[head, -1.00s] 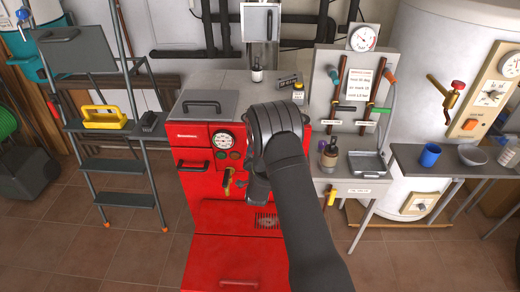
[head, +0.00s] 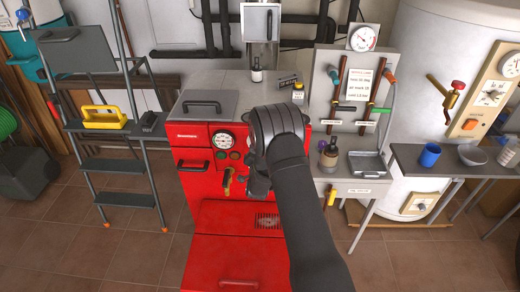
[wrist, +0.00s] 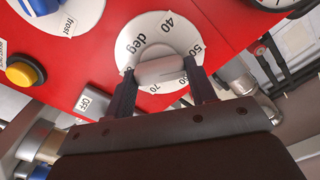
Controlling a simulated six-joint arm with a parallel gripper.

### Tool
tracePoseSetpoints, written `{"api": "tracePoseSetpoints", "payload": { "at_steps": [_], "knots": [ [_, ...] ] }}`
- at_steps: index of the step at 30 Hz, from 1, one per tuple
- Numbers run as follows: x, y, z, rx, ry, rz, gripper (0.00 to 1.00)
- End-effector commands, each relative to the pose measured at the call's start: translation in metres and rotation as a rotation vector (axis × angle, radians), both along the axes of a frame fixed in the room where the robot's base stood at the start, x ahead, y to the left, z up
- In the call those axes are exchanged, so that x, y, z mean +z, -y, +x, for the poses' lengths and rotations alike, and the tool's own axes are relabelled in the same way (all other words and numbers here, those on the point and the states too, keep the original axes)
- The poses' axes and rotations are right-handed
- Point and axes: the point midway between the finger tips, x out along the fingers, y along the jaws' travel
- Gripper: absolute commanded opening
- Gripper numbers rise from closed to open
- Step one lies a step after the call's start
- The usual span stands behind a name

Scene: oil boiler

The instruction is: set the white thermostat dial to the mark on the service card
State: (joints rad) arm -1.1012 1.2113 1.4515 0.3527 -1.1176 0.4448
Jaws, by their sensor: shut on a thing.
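The white thermostat dial (wrist: 150,38) is a round disc on the red boiler front in the wrist view, with "40", "deg", "50" and "70" printed around it. My gripper (wrist: 163,75) is shut on the raised white grip bar (wrist: 160,70) across its middle. The finger tips cover part of the dial's lower edge.
A yellow button (wrist: 22,72), a blue knob (wrist: 40,5) and an OFF label (wrist: 92,103) lie left of the dial. A pressure gauge (head: 222,141) and a brass valve (head: 228,182) are on the red boiler (head: 190,140). Pipes run to the dial's right.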

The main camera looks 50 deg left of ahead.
Motion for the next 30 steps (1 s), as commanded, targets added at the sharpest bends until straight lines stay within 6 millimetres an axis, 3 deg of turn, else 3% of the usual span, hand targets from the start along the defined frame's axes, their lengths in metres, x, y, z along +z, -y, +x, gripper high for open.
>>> {"api": "tracePoseSetpoints", "payload": {
  "at_steps": [13, 14, 17, 30],
  "knots": [
    [-0.0004, 0.0, -0.0005, 0.0, 0.058, -0.058, 0.28],
    [-0.0004, 0.0, -0.0006, 0.0, 0.058, -0.058, 0.53],
    [-0.0004, -0.0001, -0.0005, 0.0, 0.058, -0.058, 0.72],
    [-0.0004, 0.0072, -0.0084, 0.001, 0.057, -0.059, 0.73]
  ]
}}
